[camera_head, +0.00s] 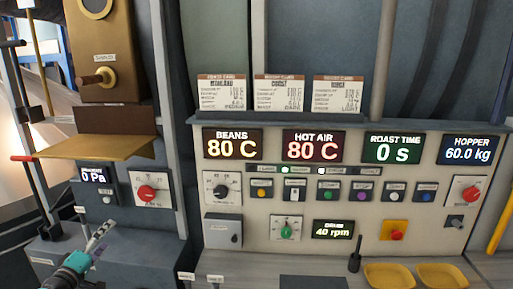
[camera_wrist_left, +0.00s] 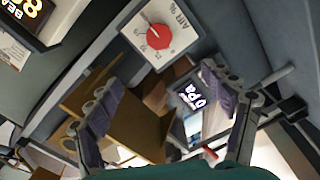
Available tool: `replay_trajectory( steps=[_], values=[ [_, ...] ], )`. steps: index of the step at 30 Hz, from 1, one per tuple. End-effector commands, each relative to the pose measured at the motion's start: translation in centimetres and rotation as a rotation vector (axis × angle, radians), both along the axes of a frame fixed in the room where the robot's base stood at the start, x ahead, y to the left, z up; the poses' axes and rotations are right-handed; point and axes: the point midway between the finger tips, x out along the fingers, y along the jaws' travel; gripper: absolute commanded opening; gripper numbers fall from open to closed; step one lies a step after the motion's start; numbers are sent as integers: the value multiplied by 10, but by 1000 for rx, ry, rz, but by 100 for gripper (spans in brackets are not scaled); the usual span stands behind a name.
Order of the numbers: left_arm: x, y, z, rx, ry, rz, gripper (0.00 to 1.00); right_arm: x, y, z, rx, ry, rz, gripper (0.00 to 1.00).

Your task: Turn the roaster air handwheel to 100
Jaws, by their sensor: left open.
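The roaster air handwheel is a red knob (camera_head: 147,192) on a white dial plate, on the grey panel at the left of the head view. In the left wrist view the red knob (camera_wrist_left: 158,37) is at the top, on a plate marked "AIR %". Its exact setting is too small to read. My left gripper (camera_head: 100,238) is below and left of the knob in the head view, apart from it. In the left wrist view its two fingers (camera_wrist_left: 163,88) are spread wide, with nothing held between them. My right gripper is not in view.
A pressure display (camera_head: 95,175) reading 0 Pa stands left of the knob. A tan tray (camera_head: 95,147) juts out above it. A red-tipped lever (camera_head: 22,158) is at the far left. The main control panel (camera_head: 262,215) with displays and buttons is to the right.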

Motion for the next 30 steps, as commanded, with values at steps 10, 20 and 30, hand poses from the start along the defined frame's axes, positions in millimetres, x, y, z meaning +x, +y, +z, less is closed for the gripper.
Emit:
replay_trajectory(
  steps=[10,20,30],
  values=[
    [-3,-54,-2,61,88,-74,82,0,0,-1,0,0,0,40],
    [-29,-148,-16,199,260,-206,82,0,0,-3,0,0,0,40],
    [-148,-277,-70,565,579,-411,82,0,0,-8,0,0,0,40]
  ],
)
